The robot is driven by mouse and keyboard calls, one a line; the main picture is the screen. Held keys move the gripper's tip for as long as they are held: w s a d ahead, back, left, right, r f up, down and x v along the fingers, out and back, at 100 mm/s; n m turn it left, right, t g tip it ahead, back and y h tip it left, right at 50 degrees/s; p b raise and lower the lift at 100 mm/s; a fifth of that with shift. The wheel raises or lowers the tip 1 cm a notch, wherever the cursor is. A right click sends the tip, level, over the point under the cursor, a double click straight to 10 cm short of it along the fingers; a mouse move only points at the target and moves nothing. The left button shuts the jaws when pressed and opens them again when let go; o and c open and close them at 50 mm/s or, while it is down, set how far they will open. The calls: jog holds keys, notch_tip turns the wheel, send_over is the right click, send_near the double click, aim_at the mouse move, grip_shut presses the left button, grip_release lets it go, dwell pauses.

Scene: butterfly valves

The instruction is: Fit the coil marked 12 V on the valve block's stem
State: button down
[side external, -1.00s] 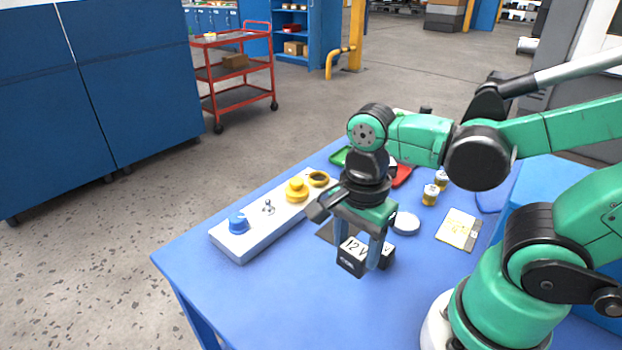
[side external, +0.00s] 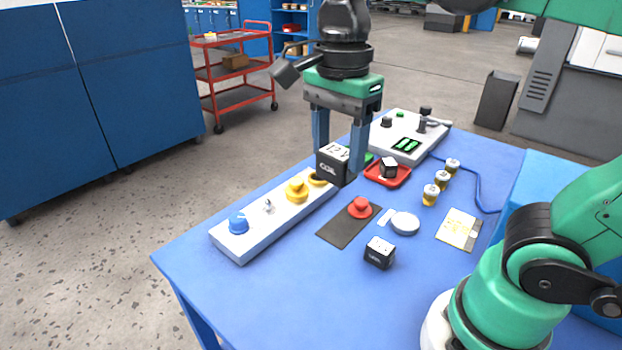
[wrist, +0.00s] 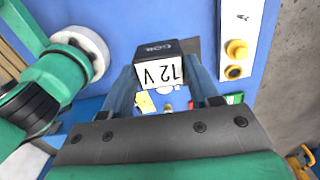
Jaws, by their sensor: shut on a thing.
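My gripper (side external: 338,158) is shut on the black coil (side external: 328,168), whose white face reads 12 V. It holds the coil upright in the air, in front of the yellow ring in the side view. The wrist view shows the coil (wrist: 160,72) between the fingers, label toward the camera. A long pale block (side external: 245,247) carries a blue knob (side external: 238,222), a small metal stem (side external: 268,206), a yellow knob (side external: 297,190) and a yellow ring (side external: 316,178), partly hidden. I cannot tell for certain that this is the valve block.
A second black coil (side external: 380,253) stands on the blue table, its marking too small to read. Another sits in a red tray (side external: 401,181). A dark mat (side external: 337,233) bears a red knob (side external: 360,206). A white disc (side external: 405,223), yellow-banded cylinders (side external: 431,195) and control box (side external: 432,137) stand near.

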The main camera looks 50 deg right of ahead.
jog(key=w+d+f, duration=0.1)
jog(key=w+f, duration=0.2)
jog(key=w, duration=0.7)
send_over(268, 200)
notch_tip(268, 200, down, 7)
jog(key=shift+f, duration=1.65)
jog(key=shift+f, duration=0.35)
jog(key=shift+f, duration=0.55)
jog(key=shift+f, duration=0.15)
jog(key=shift+f, duration=0.45)
jog(key=shift+f, duration=0.3)
